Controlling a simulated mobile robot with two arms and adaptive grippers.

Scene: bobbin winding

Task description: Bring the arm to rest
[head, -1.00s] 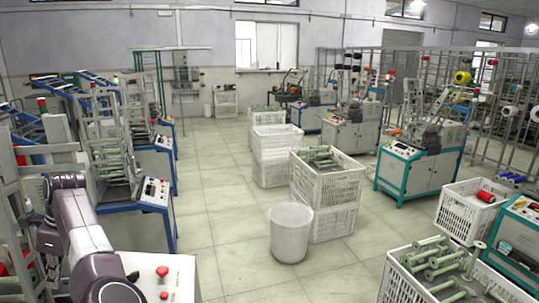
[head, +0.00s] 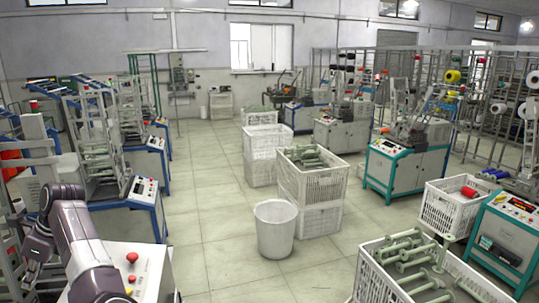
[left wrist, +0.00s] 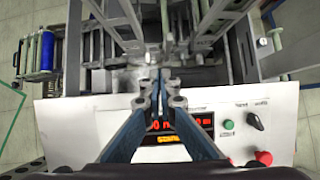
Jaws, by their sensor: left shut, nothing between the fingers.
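My left arm comes in at the lower left of the head view and bends over a winding machine with a white control panel (head: 148,262). My left gripper (head: 32,272) is small and partly lost against the machine there. In the left wrist view its two blue-grey fingers (left wrist: 160,88) are together, with nothing held between them. They are in front of the machine's white panel (left wrist: 80,125) and its metal frame. I cannot tell the exact gap to the machine. My right gripper is in neither view.
A red button (left wrist: 263,158) and a black knob (left wrist: 255,121) are on the panel near my gripper. A blue bobbin (left wrist: 47,52) sits at the left. A white bin (head: 275,230) and crates (head: 312,213) stand on the floor. The aisle beside the machine is clear.

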